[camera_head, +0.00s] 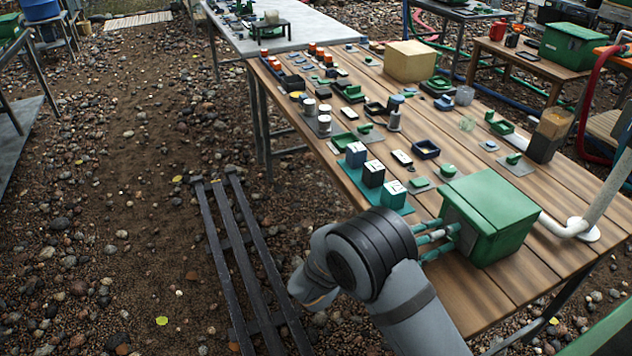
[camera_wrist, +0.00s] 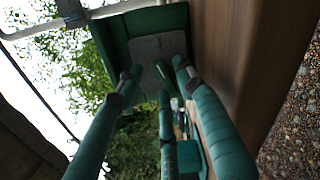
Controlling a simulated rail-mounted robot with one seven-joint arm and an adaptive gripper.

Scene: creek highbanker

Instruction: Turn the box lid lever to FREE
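The green box (camera_head: 500,205) stands on the wooden table at its near right end, lid closed. Its side facing my gripper bears a grey plate (camera_wrist: 158,46), seen close in the wrist view. A narrow green piece (camera_wrist: 164,76), apparently the lever, stands out from this plate. It shows between my fingers, and the lettering is too small to read. My gripper (camera_head: 448,238) has teal fingers pointing at the plate. In the wrist view the gripper (camera_wrist: 156,77) has its fingers spread around the green piece. I cannot tell whether any finger touches it.
Many small parts and a tan block (camera_head: 410,61) cover the wooden table (camera_head: 535,270) beyond. A white pipe (camera_head: 570,229) runs at the box's right. Bare table lies in front of the box.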

